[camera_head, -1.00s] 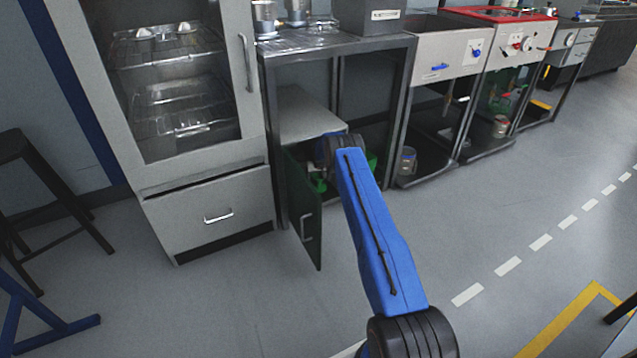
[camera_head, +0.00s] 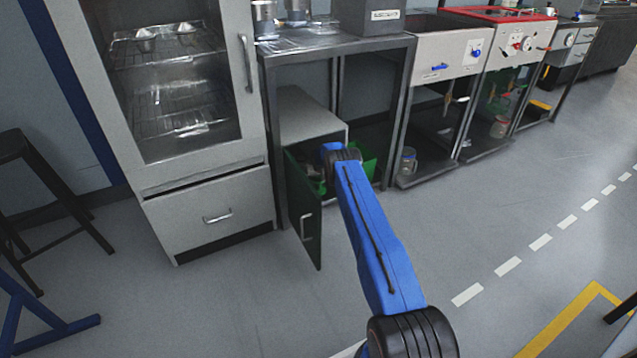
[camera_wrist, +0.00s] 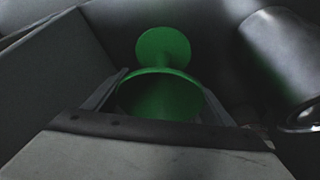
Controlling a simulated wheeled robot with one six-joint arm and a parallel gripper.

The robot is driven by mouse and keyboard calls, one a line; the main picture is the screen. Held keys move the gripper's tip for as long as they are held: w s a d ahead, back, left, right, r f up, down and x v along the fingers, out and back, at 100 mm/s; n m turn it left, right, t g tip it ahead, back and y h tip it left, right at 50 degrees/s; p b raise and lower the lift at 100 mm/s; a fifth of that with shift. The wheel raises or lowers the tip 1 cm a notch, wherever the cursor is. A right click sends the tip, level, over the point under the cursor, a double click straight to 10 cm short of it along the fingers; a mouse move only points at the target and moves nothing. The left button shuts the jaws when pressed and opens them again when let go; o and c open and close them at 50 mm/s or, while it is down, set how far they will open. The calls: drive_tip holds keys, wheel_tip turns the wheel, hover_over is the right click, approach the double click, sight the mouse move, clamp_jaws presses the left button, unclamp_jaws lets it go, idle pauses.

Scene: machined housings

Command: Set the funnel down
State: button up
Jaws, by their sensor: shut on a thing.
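The green funnel (camera_wrist: 160,98) is in the middle of the wrist view, between the fingers of my gripper (camera_wrist: 158,102), which is shut on it. A round green disc (camera_wrist: 163,45) shows just beyond the funnel; I cannot tell whether it is part of it. In the head view my blue arm reaches into the low cabinet under the metal bench, and the wrist hides the gripper and funnel. Green surfaces (camera_head: 366,163) show beside the wrist there; I cannot tell what they belong to. Whether the funnel touches a surface below is not clear.
An open dark green door (camera_head: 305,215) stands left of my arm. A pale box-like surface (camera_head: 305,122) lies behind it in the cabinet. A grey cylinder (camera_wrist: 285,60) is close on the right in the wrist view, and a grey wall (camera_wrist: 50,65) on the left.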

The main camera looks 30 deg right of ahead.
drive_tip(key=o, duration=1.1)
drive_tip(key=shift+f, duration=0.1)
drive_tip(key=shift+o, duration=0.2)
